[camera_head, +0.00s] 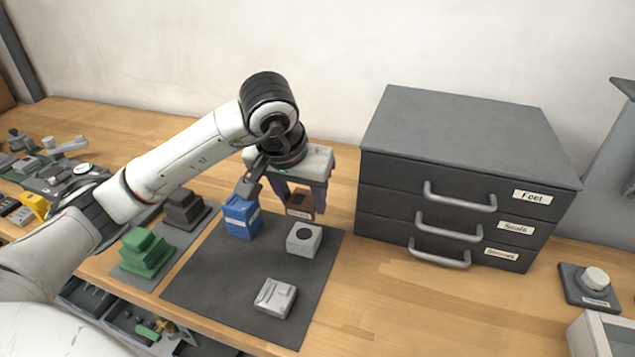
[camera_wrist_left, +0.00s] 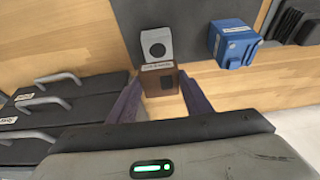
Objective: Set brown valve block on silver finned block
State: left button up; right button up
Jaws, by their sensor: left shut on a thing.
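My left gripper (camera_head: 299,207) is shut on the brown valve block (camera_head: 299,202), which has a pale label and hangs between the purple fingers. The brown block also shows in the left wrist view (camera_wrist_left: 161,84), between the fingertips. A light silver-grey block (camera_head: 304,240) with a dark round spot on top stands on the dark mat, below the held block in the head view. It also shows in the left wrist view (camera_wrist_left: 154,43), just beyond the brown block. A flatter silver-grey piece (camera_head: 275,298) lies nearer the mat's front. Fins are not clear on either. My right gripper is out of view.
A blue labelled block (camera_head: 241,217) stands close left of the gripper on the dark mat (camera_head: 215,275). A grey drawer cabinet (camera_head: 470,140) with protruding handles stands to the right. Green stepped blocks (camera_head: 146,252) sit at left. The mat's front right is clear.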

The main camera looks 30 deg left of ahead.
aim_at(299, 218)
pick_arm(q)
jog(key=shift+s+f, duration=0.25)
jog(key=shift+f, duration=0.05)
jog(key=shift+s+f+b, duration=0.1)
jog(key=shift+f+b, duration=0.25)
jog(key=shift+b, duration=0.15)
notch_tip(299, 218, down, 4)
jog(key=b, duration=0.3)
jog(key=shift+r+p, duration=0.3)
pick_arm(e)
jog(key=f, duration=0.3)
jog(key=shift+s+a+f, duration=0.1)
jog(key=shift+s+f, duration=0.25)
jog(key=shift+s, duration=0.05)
pick_arm(q)
jog(key=shift+f+b, duration=0.2)
jog(key=shift+b, duration=0.1)
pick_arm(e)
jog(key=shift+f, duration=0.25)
pick_arm(q)
jog(key=shift+f+b, duration=0.45)
jog(key=shift+b, duration=0.5)
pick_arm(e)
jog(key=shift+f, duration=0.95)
